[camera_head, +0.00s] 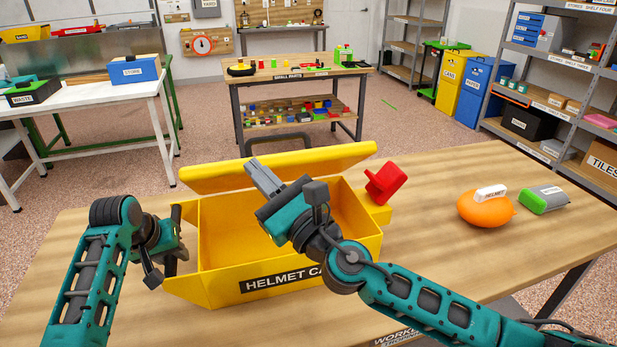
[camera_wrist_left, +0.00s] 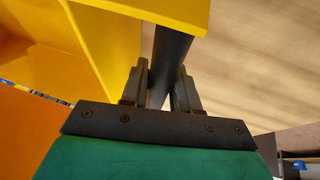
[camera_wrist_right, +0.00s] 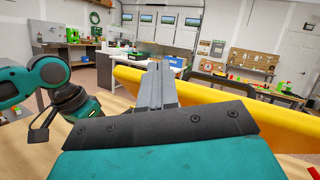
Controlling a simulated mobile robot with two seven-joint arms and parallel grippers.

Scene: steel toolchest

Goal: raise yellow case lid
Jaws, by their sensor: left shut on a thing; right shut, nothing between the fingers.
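The yellow case (camera_head: 225,290), labelled as a helmet case, stands on the wooden workbench with its inside visible. Its yellow lid (camera_head: 320,160) stands raised along the back edge, with a dark handle (camera_head: 275,143) behind it; the lid also spans the right wrist view (camera_wrist_right: 225,105). My left gripper (camera_head: 178,243) is at the case's left side; the left wrist view shows it shut on a dark bar (camera_wrist_left: 172,55) beside a yellow wall. My right gripper (camera_head: 262,175) is shut and empty, in front of the lid over the case opening. Whether it touches the lid is unclear.
A red part (camera_head: 386,182) sits at the case's right side. An orange helmet (camera_head: 485,208) and a grey-green item (camera_head: 543,199) lie to the right on the workbench (camera_head: 440,225). Bare bench top lies between them and the case. A parts table (camera_head: 300,72) stands behind.

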